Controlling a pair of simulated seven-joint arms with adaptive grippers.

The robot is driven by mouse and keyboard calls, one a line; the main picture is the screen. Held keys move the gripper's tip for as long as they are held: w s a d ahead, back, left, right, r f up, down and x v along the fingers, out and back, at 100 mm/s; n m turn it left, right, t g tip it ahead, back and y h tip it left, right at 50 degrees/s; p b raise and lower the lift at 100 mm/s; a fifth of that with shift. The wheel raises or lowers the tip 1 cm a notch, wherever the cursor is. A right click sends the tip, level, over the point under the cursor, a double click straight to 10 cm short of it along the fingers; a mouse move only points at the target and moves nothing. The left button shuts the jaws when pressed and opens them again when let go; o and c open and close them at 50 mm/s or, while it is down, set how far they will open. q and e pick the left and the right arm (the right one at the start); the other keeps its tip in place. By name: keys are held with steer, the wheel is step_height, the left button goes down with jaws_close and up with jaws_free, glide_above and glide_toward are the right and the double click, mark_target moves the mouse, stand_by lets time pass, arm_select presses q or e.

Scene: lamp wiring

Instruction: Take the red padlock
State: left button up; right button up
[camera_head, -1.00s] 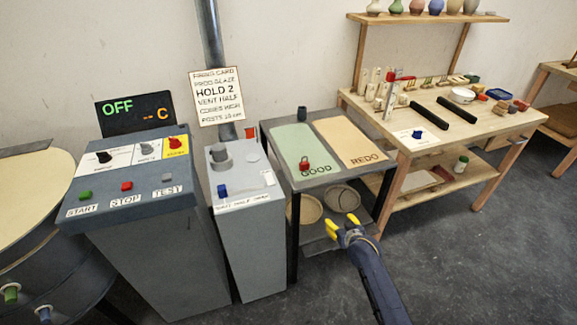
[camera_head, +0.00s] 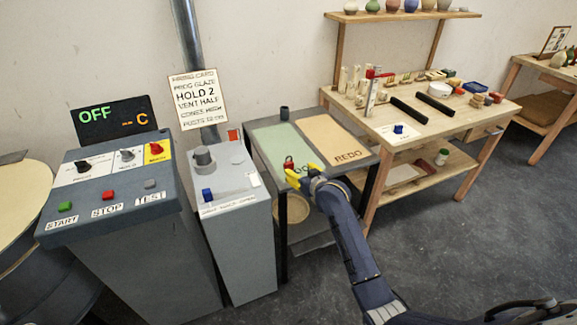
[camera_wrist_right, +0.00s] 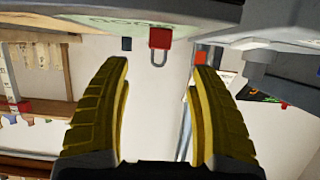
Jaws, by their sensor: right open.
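The red padlock (camera_head: 288,162) stands on the green GOOD area (camera_head: 268,140) of the small dark table, close to its front edge. In the right wrist view the red padlock (camera_wrist_right: 160,39) shows its body and grey shackle, ahead of and between the fingers but beyond their tips. My right gripper (camera_head: 303,174), with yellow fingers, is just in front of the padlock in the head view. In the right wrist view my right gripper (camera_wrist_right: 161,64) is open with nothing between its fingers. My left gripper is not in view.
A small dark cup (camera_head: 284,113) stands at the back of the same table. The orange REDO area (camera_head: 335,138) lies to the right. A grey cabinet (camera_head: 235,205) with a blue knob stands close on the left. A wooden workbench (camera_head: 440,125) with pottery tools is on the right.

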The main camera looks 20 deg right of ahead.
mark_target(290, 164)
steer(key=shift+x, duration=5.75)
steer(key=shift+f, duration=0.1)
steer(key=shift+c, duration=0.2)
steer(key=shift+d, duration=0.1)
steer(key=c, duration=1.3)
